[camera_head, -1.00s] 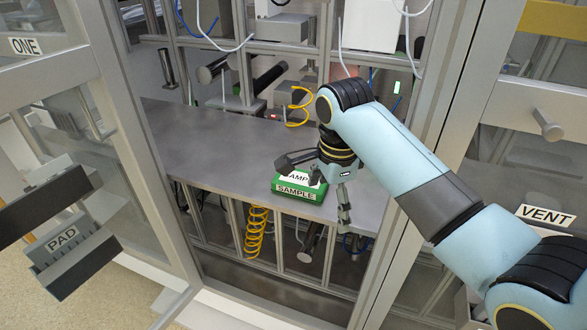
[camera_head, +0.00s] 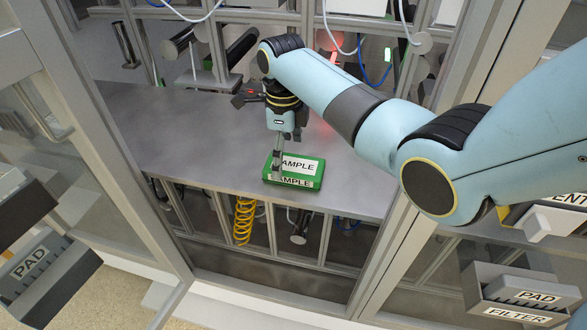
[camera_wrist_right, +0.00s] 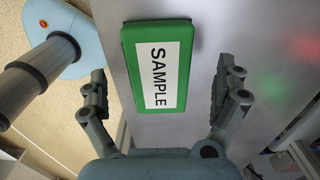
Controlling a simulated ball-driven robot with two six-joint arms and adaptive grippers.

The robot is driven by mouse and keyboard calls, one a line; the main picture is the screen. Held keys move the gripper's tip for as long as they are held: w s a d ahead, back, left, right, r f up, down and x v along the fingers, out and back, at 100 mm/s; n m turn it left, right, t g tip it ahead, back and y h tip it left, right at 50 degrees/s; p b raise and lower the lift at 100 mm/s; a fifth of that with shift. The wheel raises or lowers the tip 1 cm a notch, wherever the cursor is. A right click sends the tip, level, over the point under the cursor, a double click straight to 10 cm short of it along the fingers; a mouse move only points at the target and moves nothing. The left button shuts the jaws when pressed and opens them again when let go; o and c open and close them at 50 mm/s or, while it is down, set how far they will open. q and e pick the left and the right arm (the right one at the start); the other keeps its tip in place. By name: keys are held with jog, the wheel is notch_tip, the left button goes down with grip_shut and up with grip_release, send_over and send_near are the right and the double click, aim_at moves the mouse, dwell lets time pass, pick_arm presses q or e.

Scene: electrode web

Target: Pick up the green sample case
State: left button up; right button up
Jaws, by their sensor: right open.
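The green sample case (camera_head: 310,182) lies flat near the front edge of the grey metal shelf (camera_head: 180,140), with white SAMPLE labels on its top and front. My right gripper (camera_head: 277,165) points down just over the left part of the case. In the right wrist view the case (camera_wrist_right: 184,92) lies between the two spread fingers of the right gripper (camera_wrist_right: 160,95), with a gap on either side. The right gripper is open and holds nothing. My left gripper is not in view.
Metal frame posts and an open glazed door (camera_head: 100,130) stand at the left. Holders labelled PAD (camera_head: 40,268) and PAD FILTER (camera_head: 530,295) sit at the lower left and lower right. The shelf left of the case is clear.

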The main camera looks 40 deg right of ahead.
aim_at(287, 163)
jog(key=f, duration=0.2)
jog(key=shift+s+d+f, duration=0.1)
jog(key=shift+s+f, duration=0.2)
jog(key=shift+f, duration=0.05)
jog(key=shift+w+f, duration=0.15)
jog(key=shift+f, duration=0.25)
jog(key=shift+c, duration=0.4)
jog(key=c, duration=1.1)
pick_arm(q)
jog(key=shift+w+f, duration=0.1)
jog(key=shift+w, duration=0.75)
pick_arm(e)
jog(key=shift+c, duration=0.7)
jog(key=shift+r, duration=0.1)
